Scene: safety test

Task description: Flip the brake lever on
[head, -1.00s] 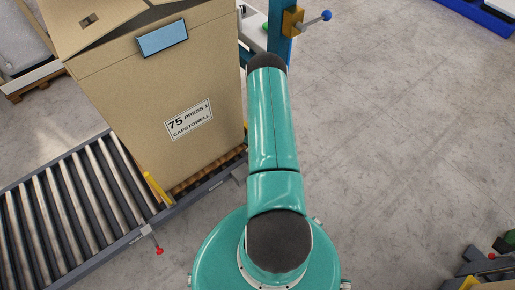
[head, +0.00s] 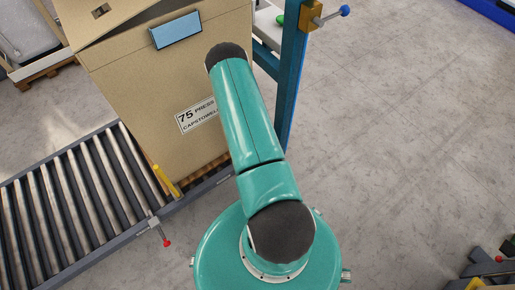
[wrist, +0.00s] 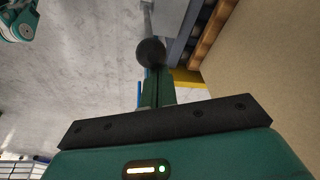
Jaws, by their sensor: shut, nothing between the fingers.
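Two levers show in the head view, and I cannot tell which is the brake lever. One has a red ball (head: 166,243) on a short rod at the conveyor's near side. The other has a blue ball (head: 345,10) on a rod from a yellow-brown block (head: 312,15) on a blue post. My gripper (wrist: 153,76) is shut and empty in the wrist view; my arm hides it in the head view. A dark round ball (wrist: 151,52) with a grey rod above it appears at the fingertips. I cannot tell which lever it is, or whether the fingers touch it.
A large cardboard box (head: 125,75) stands on the roller conveyor (head: 70,205), beside a yellow stop (head: 166,181). The blue post (head: 291,80) rises behind my arm. Bare concrete floor (head: 410,130) lies open to the right. Dark clutter sits at lower right.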

